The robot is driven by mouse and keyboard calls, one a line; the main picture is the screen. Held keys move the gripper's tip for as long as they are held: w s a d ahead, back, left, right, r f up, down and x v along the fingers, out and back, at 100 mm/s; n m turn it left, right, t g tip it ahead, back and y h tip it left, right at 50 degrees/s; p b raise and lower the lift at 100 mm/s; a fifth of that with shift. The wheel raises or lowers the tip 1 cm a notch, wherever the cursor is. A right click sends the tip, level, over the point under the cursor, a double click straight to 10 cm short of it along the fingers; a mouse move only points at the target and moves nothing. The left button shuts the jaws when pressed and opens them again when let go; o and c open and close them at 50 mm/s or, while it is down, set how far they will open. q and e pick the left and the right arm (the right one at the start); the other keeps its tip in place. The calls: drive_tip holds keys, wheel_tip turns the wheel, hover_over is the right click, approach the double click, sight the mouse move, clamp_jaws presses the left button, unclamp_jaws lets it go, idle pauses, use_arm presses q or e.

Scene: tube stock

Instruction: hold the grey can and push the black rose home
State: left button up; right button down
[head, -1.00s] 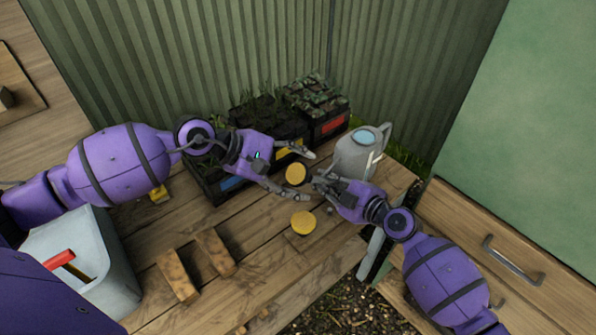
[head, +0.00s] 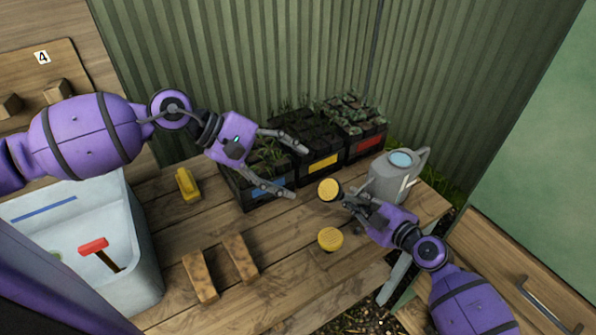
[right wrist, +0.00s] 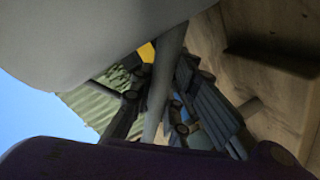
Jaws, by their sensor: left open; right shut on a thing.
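The grey can (head: 394,180) is a watering can standing upright at the right end of the bench. My right gripper (head: 352,200) is shut on its spout; in the right wrist view the grey spout (right wrist: 165,75) runs between the fingers, with the can body (right wrist: 90,35) above. A round rose with a yellow face and dark rim (head: 330,189) is at the spout's end. How far it sits on the spout is hidden. My left gripper (head: 297,170) is open and empty, to the left of this rose and apart from it.
Another yellow-faced round piece (head: 330,238) lies on the bench. Planter trays with blue, yellow (head: 322,165) and red labels line the wall. Two wooden blocks (head: 240,258), a yellow object (head: 187,184) and a pale tub (head: 145,240) are at left.

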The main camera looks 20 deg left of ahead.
drive_tip(key=shift+r, duration=0.1)
drive_tip(key=c, duration=1.6)
unclamp_jaws()
drive_tip(key=v, duration=1.2)
